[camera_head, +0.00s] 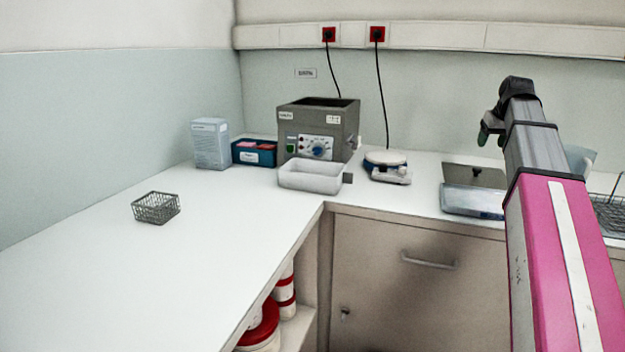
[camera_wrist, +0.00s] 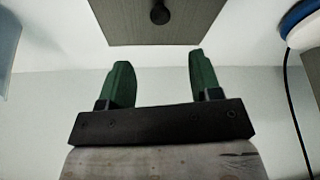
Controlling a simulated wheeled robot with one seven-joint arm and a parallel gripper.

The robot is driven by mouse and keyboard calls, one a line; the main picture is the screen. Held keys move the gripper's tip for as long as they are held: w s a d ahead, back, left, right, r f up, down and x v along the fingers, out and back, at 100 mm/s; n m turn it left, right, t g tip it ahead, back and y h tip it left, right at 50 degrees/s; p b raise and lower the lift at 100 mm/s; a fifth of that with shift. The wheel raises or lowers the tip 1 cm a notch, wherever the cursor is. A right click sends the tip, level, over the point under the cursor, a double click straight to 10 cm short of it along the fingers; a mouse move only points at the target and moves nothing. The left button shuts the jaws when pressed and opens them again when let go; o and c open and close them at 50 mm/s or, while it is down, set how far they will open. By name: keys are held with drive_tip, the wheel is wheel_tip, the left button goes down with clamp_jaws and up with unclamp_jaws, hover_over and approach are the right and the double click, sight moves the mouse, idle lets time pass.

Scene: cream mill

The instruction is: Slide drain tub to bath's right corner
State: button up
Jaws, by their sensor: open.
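The drain tub (camera_head: 312,179) is a pale, shallow, open-topped tub on the white counter. It stands directly in front of the bath (camera_head: 332,130), a grey box with an open top and a front control panel. A dark part juts out at the tub's right end. My gripper (camera_head: 485,132) is raised above the counter, well to the right of the tub and bath. In the wrist view its green fingers (camera_wrist: 160,70) are spread apart with nothing between them.
A round blue-and-white device (camera_head: 386,162) sits right of the tub. A grey plate with a black knob (camera_head: 474,175) lies beneath my gripper, behind a clear tray (camera_head: 472,201). A blue box (camera_head: 254,153), a carton (camera_head: 210,144) and a wire basket (camera_head: 156,207) stand left. The left counter is mostly clear.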

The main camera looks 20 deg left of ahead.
drive_tip(key=c, duration=0.3)
drive_tip(key=shift+a, duration=0.2)
drive_tip(key=shift+c, duration=0.8)
drive_tip(key=n+g, duration=0.4)
drive_tip(key=n, duration=1.1)
hover_over(310, 191)
drive_tip(key=d, duration=0.1)
drive_tip(key=shift+d+f, duration=0.2)
drive_tip(key=shift+f, duration=0.25)
drive_tip(key=shift+w+f, duration=0.1)
drive_tip(key=f, duration=0.3)
drive_tip(key=a+f, duration=0.1)
drive_tip(key=f, duration=0.6)
drive_tip(key=shift+a+f, duration=0.15)
drive_tip(key=shift+f, duration=0.1)
